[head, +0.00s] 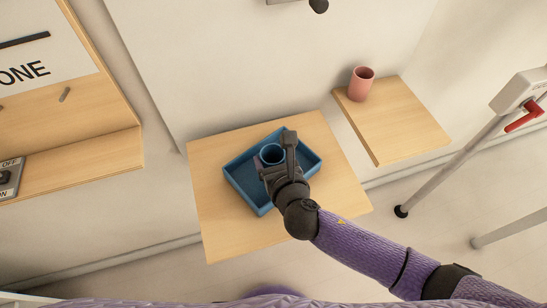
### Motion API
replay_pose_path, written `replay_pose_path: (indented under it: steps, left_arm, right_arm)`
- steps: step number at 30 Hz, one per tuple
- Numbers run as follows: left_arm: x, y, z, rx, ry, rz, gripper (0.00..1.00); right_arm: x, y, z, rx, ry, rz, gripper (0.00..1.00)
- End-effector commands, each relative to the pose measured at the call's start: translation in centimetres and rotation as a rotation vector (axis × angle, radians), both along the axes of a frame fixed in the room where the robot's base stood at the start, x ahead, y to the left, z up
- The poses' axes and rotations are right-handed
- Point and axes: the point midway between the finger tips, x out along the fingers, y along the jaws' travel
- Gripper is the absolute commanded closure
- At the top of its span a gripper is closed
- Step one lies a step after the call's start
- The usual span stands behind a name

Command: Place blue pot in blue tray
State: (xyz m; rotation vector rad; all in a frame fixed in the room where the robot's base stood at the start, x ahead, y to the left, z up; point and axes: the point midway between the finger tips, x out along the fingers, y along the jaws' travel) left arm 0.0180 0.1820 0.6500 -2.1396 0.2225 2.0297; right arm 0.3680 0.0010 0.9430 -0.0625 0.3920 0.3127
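The blue pot (271,153) is a small round open-topped vessel, upright, with its rim showing over the blue tray. The blue tray (310,168) is a shallow rectangular box lying slightly turned on a wooden shelf. My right gripper (276,155) is over the tray, with its fingers around the pot, and looks shut on it. The gripper and wrist hide the pot's near side and part of the tray. I cannot tell whether the pot's base touches the tray floor. My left gripper is out of view.
The wooden shelf (222,220) has bare room around the tray. A pink cup (361,83) stands on a second shelf (400,125) at right. A stand with a red handle (525,117) is at far right. A wooden unit with a switch (10,178) is at left.

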Motion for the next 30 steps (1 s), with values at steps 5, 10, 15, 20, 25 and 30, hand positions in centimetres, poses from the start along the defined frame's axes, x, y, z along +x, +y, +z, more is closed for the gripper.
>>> replay_pose_path:
  steps: [5, 10, 15, 20, 25, 30]
  left_arm:
    - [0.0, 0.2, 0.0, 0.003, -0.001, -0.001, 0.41]
    - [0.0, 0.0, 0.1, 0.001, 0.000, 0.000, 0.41]
    - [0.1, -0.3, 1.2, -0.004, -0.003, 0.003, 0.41]
    - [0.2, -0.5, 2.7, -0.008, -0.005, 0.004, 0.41]
    - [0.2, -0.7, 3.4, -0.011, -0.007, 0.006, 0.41]
    - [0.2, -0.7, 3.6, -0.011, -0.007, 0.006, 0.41]
  right_arm:
    - [0.0, 0.0, 0.0, 0.000, 0.000, 0.000, 0.00]
    - [0.0, 0.0, 0.2, 0.000, -0.001, 0.000, 0.00]
    - [-2.0, -0.7, 1.4, 0.000, 0.001, 0.001, 0.00]
    - [-5.9, -1.9, 3.2, 0.000, 0.003, 0.002, 0.00]
    - [-9.3, -3.0, 4.4, 0.000, 0.001, 0.001, 0.00]
    - [-10.5, -3.5, 4.9, 0.001, -0.001, -0.001, 0.00]
